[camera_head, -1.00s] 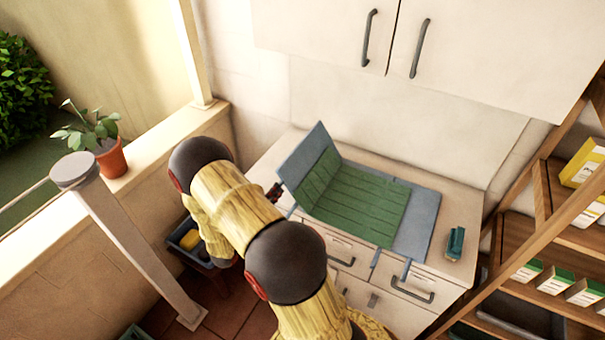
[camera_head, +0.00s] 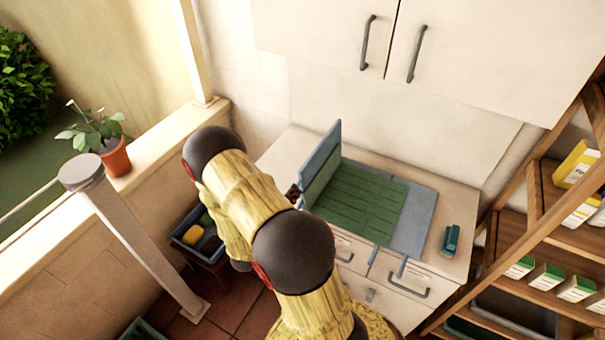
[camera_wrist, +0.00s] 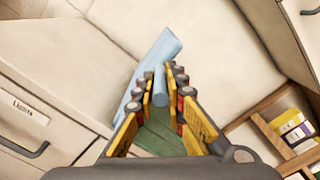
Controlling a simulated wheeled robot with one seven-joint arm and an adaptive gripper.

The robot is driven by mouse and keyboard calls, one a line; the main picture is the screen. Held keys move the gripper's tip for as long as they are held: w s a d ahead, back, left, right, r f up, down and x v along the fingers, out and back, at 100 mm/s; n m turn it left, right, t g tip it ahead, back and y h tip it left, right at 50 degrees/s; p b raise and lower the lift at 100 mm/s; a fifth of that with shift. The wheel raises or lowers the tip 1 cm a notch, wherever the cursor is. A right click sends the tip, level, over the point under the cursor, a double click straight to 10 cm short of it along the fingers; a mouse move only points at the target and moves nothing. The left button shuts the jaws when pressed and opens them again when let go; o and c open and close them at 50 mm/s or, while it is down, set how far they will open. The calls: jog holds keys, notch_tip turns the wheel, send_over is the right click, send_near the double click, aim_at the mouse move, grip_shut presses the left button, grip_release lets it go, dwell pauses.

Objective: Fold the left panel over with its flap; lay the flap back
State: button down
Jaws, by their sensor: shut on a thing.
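The right blue part (camera_head: 414,220) lies flat. My gripper (camera_wrist: 160,88) is shut on the blue edge of the left panel, which shows in the wrist view as a blue strip (camera_wrist: 158,55) running up between the fingers. In the head view my arm hides most of the gripper; only its dark tip (camera_head: 294,194) shows at the panel's left.
A small teal object (camera_head: 451,240) stands on the counter at the right. Wall cabinets (camera_head: 440,60) hang above. A wooden shelf (camera_head: 545,220) with boxes bounds the right side. A potted plant (camera_head: 116,158) sits on the ledge at left, above a dark bin (camera_head: 196,232).

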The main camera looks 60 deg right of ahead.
jog(key=s, duration=0.7)
jog(key=shift+s+d+f+p, duration=0.2)
jog(key=shift+d+f+p, duration=0.1)
jog(key=shift+f+p, duration=0.1)
dwell(1.0)
